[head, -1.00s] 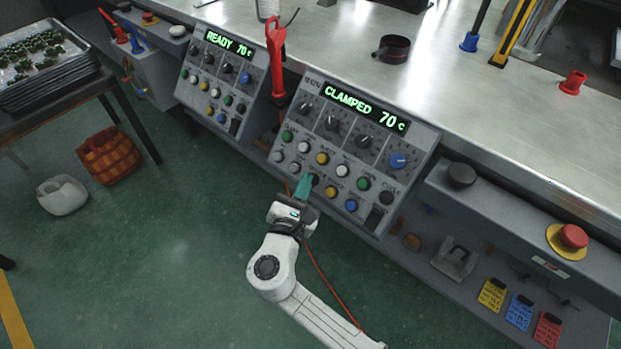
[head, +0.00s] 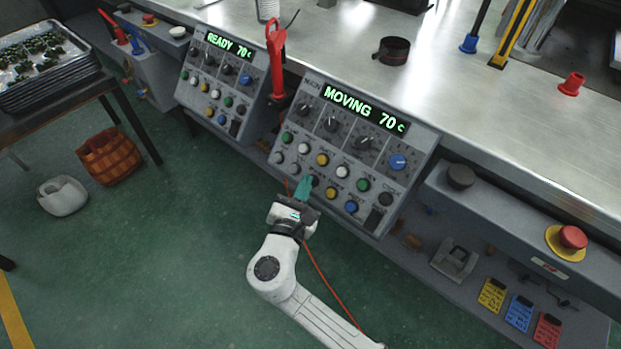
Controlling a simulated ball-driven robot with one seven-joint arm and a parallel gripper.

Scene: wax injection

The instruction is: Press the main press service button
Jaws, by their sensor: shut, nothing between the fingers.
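The near control panel (head: 352,150) slopes up at the bench front. Its display (head: 364,108) reads "MOVING 70 c" in green. Below it are dark knobs, a blue knob (head: 398,161) and rows of coloured buttons. My gripper (head: 309,180), with teal fingers, is shut and empty at the panel's bottom row. Its tips are at a dark button (head: 317,181), just left of a yellow button (head: 330,193); I cannot tell whether they touch it. The labels are too small to tell which button is the service button.
A second panel (head: 222,85) reading "READY 70 c" stands to the left. A red-handled lever (head: 276,55) rises between the panels. A red emergency button (head: 572,238) is at right. An orange cable hangs beside my arm. Green floor (head: 180,240) is open at left.

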